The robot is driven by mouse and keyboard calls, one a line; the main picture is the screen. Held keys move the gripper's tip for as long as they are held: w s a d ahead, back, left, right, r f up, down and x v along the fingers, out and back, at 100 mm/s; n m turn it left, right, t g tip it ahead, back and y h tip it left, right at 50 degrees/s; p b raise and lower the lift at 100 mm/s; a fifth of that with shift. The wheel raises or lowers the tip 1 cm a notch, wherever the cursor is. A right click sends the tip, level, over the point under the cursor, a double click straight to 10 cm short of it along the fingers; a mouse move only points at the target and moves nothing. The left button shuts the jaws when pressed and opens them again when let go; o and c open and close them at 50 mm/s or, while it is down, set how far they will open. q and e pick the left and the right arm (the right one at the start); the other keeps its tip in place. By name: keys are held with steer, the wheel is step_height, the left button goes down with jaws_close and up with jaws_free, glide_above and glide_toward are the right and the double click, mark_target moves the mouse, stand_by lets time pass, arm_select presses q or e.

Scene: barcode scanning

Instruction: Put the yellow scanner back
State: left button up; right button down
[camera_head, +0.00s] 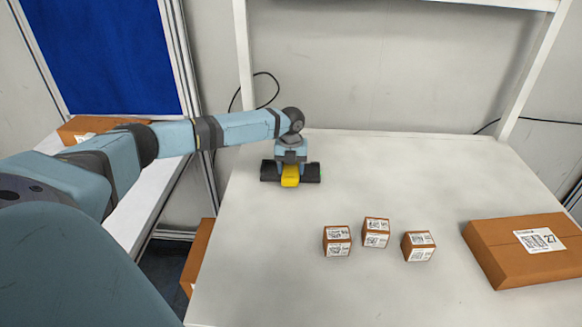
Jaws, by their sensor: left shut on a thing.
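The yellow scanner (290,177) is at the back left of the white table (400,170). My left gripper (290,168) points down over it and is shut on it; my gripper hides most of the scanner. My right gripper is not in view.
Three small labelled boxes (337,241) stand mid-table, and a larger labelled box (525,249) lies at the right. A black cable (268,76) runs behind the table's back left. Shelf posts (527,70) rise behind. The table's middle back is clear.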

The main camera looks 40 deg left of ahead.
mark_target(291, 167)
arm_select(q)
steer(key=o, duration=0.8)
steer(key=shift+r, duration=0.3)
step_height(291, 167, up, 12)
steer(key=shift+f+b, duration=0.2)
steer(key=shift+b, duration=0.3)
